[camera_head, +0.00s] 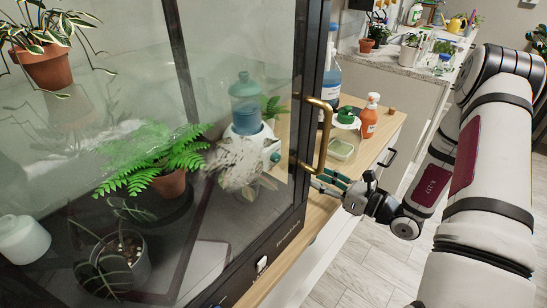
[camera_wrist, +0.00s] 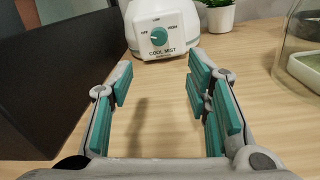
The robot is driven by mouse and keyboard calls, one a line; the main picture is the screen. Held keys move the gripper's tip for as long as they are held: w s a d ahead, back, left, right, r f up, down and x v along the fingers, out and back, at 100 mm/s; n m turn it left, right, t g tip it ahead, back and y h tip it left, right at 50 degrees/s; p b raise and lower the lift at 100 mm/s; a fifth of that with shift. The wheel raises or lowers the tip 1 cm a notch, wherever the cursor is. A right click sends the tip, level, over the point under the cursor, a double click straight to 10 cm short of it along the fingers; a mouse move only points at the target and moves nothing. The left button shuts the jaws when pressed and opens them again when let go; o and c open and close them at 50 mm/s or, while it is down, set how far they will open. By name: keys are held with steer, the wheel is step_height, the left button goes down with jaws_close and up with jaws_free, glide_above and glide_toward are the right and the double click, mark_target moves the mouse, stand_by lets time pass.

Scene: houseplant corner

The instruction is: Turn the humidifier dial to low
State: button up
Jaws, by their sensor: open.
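The humidifier (camera_head: 246,108) has a blue tank on a white base and shows through the glass in the head view. In the wrist view its white base (camera_wrist: 175,14) stands at the top middle, upright on the wooden surface. Its round teal dial (camera_wrist: 160,36) faces me, with OFF, LOW and HIGH marked around it and COOL MIST below. I cannot tell for sure which mark the dial's pointer is at. My gripper (camera_wrist: 159,82) is open and empty, its teal-padded fingers short of the dial, with bare wood between. In the head view my gripper (camera_head: 324,182) is beside the brass handle.
A glass cabinet's dark frame and brass handle (camera_head: 320,135) stand left of my gripper. An orange spray bottle (camera_head: 369,116) and a shallow green dish (camera_head: 341,149) are on the wooden top (camera_head: 378,143). In the wrist view a dark panel (camera_wrist: 50,70) stands left and a glass vessel (camera_wrist: 300,50) right.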

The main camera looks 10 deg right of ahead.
steer(key=x, duration=1.3)
steer(key=shift+w+a+b, duration=0.1)
steer(key=shift+a+b, duration=0.05)
steer(key=shift+b, duration=0.25)
jaws_close()
